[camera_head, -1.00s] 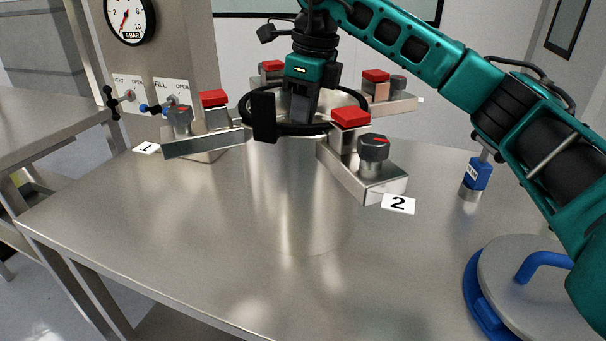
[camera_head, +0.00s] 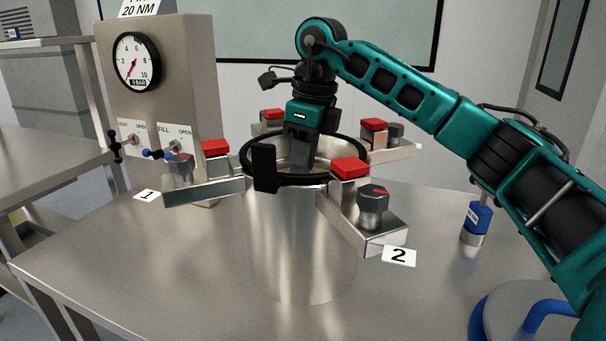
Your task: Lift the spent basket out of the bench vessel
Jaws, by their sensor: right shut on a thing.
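The bench vessel (camera_head: 300,240) is a shiny steel cylinder on the bench, its mouth open with a black ring (camera_head: 262,181) around the rim. My right gripper (camera_head: 299,160) points straight down into the mouth from above. Its fingers are shut, with their tips low inside the opening. The spent basket is inside the vessel; the rim and the fingers hide it, so I cannot see the grip itself. My left gripper is not in view.
Clamp blocks with red caps and dark knobs surround the vessel, with label 1 (camera_head: 147,195) left and label 2 (camera_head: 399,256) right. A gauge panel (camera_head: 163,80) stands behind left. A blue tool (camera_head: 476,222) and grey lid with blue handle (camera_head: 505,308) are at right.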

